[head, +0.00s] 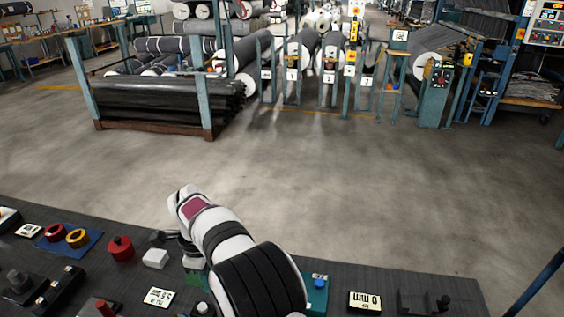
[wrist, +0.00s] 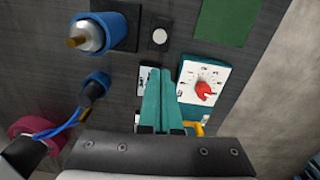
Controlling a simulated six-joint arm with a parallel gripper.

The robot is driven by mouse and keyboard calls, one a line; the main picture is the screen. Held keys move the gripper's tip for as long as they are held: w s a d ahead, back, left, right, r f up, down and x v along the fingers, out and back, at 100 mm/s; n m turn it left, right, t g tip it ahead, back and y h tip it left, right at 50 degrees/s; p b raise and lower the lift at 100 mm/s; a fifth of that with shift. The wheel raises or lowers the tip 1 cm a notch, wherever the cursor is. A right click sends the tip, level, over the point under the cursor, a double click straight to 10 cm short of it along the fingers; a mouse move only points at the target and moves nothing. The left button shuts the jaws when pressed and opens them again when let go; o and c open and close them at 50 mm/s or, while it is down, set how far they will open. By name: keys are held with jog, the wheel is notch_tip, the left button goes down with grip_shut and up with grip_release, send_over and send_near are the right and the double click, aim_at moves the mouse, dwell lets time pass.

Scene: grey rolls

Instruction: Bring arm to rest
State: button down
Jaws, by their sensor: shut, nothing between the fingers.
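My gripper (wrist: 163,100) shows in the wrist view as two teal fingers lying together, with nothing between them. It is above the dark bench panel, just left of a white dial plate with a red knob (wrist: 204,91). I cannot tell whether the fingertips touch the panel. In the head view my white and black arm reaches over the bench (head: 352,279) from the bottom edge. The gripper there is mostly hidden behind the arm.
A blue socket with a silver plug (wrist: 89,36), a blue connector (wrist: 96,86) with wires and a green square (wrist: 228,20) surround the fingers. Red cylinder (head: 121,248) and white block (head: 156,258) stand left of the arm. Open floor (head: 340,190) lies beyond the bench.

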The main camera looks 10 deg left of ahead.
jog(key=s+d+r+n, duration=0.2)
jog(key=d+r, duration=0.2)
jog(key=d, duration=0.4)
jog(key=s+d+r+n+y, duration=0.1)
jog(key=s+d+r+n, duration=0.2)
jog(key=d, duration=0.4)
jog(key=s+d+r+n, duration=0.1)
jog(key=s+d+r, duration=0.1)
jog(key=d+r, duration=0.5)
jog(key=s+d+f+n, duration=0.2)
jog(key=s+d, duration=0.2)
jog(key=s, duration=0.4)
jog(key=s+d+f+n, duration=0.1)
jog(key=s+d+n, duration=0.2)
jog(key=s+d, duration=0.2)
jog(key=s, duration=0.3)
jog(key=shift+s+d+f+n+y, duration=0.2)
jog(key=shift+f+n+y, duration=0.1)
jog(key=shift+f+y, duration=0.1)
